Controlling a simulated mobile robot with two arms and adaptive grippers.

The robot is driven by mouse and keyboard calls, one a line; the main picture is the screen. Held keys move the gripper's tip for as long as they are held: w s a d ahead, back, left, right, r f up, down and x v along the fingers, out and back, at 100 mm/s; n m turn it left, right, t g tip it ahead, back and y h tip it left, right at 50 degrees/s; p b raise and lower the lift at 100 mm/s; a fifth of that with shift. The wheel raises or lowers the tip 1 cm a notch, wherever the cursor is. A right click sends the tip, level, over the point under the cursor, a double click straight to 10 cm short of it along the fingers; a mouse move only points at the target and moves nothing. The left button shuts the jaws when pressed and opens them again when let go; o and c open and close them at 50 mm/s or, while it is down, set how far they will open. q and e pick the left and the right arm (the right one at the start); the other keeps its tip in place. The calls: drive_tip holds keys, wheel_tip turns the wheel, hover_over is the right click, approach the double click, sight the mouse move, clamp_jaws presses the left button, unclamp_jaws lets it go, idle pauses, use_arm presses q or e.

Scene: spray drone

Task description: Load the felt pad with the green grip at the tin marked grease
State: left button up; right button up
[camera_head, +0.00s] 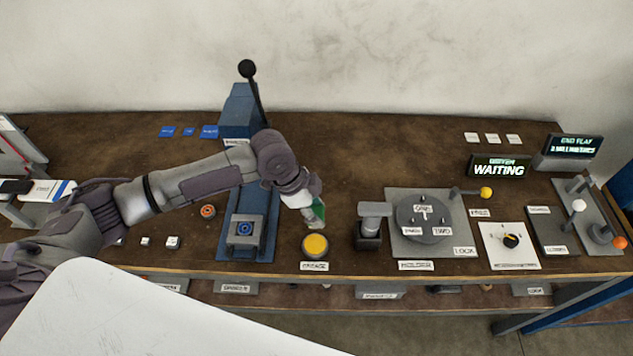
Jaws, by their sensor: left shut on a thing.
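My left gripper (304,200) reaches in from the left over the bench, pointing down. It is shut on the felt pad's green grip (319,210). The pad's lower end shows only as a small pale piece under the grip and is hard to make out. A round tin with a yellow top (315,243) stands near the bench's front edge, just below the gripper in the picture. The small label in front of it is too small to read surely. I cannot tell the height of the pad above the bench. My right gripper is not in view.
A blue press with a black-knobbed lever (240,115) stands left of the gripper. A grey post (372,215) and a grey plate with a round dial (410,250) are to the right. A sign reading WAITING (499,167) stands farther right. The back middle of the bench is clear.

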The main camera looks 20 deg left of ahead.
sight(311, 227)
use_arm(q)
drive_tip(key=s+f+b, duration=0.1)
drive_tip(key=f, duration=0.2)
drive_tip(key=shift+s+d+b, duration=0.2)
drive_tip(key=shift+s+b, duration=0.2)
wheel_tip(311, 227, down, 2)
drive_tip(key=b, duration=0.3)
drive_tip(key=shift+f, duration=0.2)
drive_tip(key=shift+f+b, duration=0.45)
drive_tip(key=shift+f, duration=0.05)
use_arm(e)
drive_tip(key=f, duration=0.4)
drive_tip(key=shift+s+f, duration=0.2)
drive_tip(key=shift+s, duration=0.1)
use_arm(q)
drive_tip(key=shift+r, duration=0.1)
drive_tip(key=shift+f, duration=0.5)
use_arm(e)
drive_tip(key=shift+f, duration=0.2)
use_arm(q)
drive_tip(key=shift+s+f, duration=0.15)
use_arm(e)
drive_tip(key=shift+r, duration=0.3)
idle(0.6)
